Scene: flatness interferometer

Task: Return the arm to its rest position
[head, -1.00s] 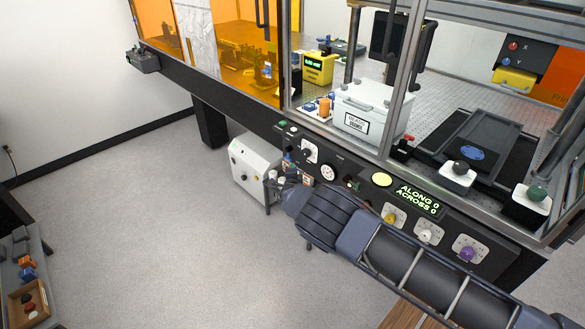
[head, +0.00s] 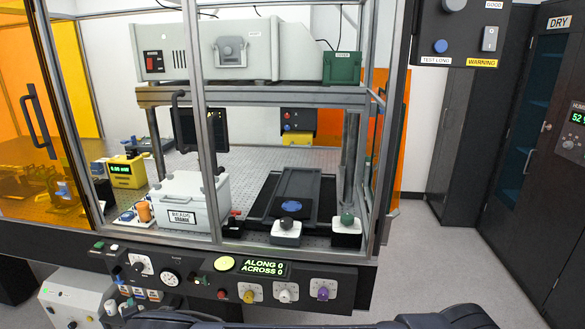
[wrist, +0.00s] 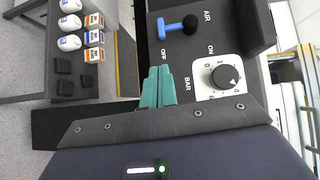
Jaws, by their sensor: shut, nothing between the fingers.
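My gripper (wrist: 158,87) shows in the wrist view as two teal fingers pressed together, shut and empty. It points along the dark control panel, beside the blue-handled air valve (wrist: 178,25) and the white bar dial (wrist: 224,77). I cannot tell how far the fingertips are from the panel. In the head view, only dark parts of my arm show along the bottom edge. My gripper cannot be made out there.
The bench's front panel (head: 200,285) carries knobs and a lit display (head: 263,268). Glazed frame posts rise above it. A white cabinet (head: 75,300) stands low at left. Bottles (wrist: 69,24) and boxes sit left in the wrist view. Open floor (head: 425,265) lies right.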

